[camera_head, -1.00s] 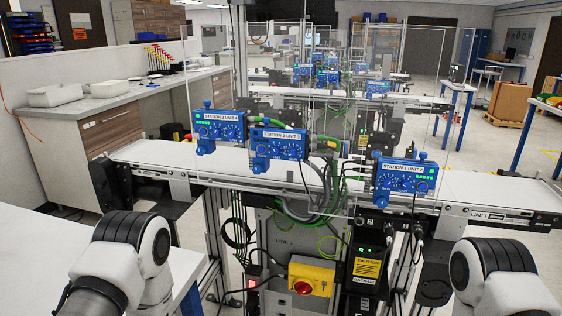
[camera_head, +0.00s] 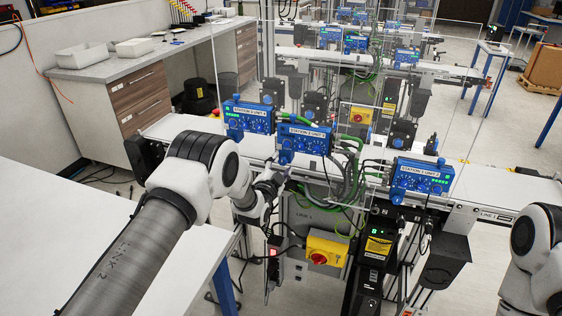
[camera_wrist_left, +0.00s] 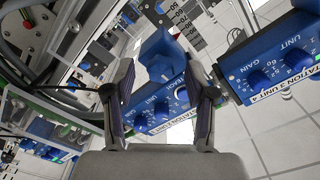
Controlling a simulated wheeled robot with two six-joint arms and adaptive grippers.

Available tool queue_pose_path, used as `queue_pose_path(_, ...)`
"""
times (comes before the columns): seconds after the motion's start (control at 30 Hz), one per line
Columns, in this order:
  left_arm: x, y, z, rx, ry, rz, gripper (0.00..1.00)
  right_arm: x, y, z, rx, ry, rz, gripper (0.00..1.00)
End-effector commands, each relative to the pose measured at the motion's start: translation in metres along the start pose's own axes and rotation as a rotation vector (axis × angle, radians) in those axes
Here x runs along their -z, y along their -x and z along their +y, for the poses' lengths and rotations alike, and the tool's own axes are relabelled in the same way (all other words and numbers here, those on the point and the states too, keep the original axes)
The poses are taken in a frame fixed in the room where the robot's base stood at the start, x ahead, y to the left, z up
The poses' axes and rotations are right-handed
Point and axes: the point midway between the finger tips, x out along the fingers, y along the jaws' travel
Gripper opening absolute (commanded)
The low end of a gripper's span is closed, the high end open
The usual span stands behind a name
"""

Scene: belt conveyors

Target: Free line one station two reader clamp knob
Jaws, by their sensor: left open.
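The blue reader labelled Station 2 Unit 3 (camera_head: 304,140) is mounted at the near side of the line one conveyor, between two similar readers. My left gripper (camera_head: 281,178) is just below its lower left side. In the left wrist view my left gripper (camera_wrist_left: 160,70) has its two fingers spread apart. A blue knob (camera_wrist_left: 158,48) shows between and beyond the fingertips, beside the reader with the Station 2 label (camera_wrist_left: 160,106). I cannot tell whether a finger touches it. My right arm shows at the right edge, but its gripper is out of view.
Cables (camera_head: 345,185) hang beside the middle reader. A yellow switch box (camera_head: 327,250) is below.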

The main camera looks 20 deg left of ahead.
Motion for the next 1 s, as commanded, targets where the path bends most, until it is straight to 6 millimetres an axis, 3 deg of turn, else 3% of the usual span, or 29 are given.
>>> queue_pose_path(0.27,-0.001,-0.003,0.001,-0.001,0.000,-0.001,0.55,0.000,0.001,0.000,0.000,0.000,0.000,0.52)
queue_pose_path(0.4,-0.001,-0.003,0.001,-0.001,0.000,-0.001,0.06,0.000,0.001,0.000,0.000,0.000,0.000,0.52)
queue_pose_path(0.43,-0.001,-0.003,0.001,-0.001,0.001,-0.001,0.00,0.000,0.001,0.000,0.000,0.000,0.000,0.52)
queue_pose_path(0.77,-0.001,-0.003,0.002,-0.002,0.014,-0.001,0.00,0.000,-0.002,0.000,0.000,0.000,0.000,0.52)
queue_pose_path(1.0,-0.003,-0.003,0.003,-0.001,0.099,-0.001,0.00,0.000,-0.016,0.000,0.000,0.000,0.000,0.52)
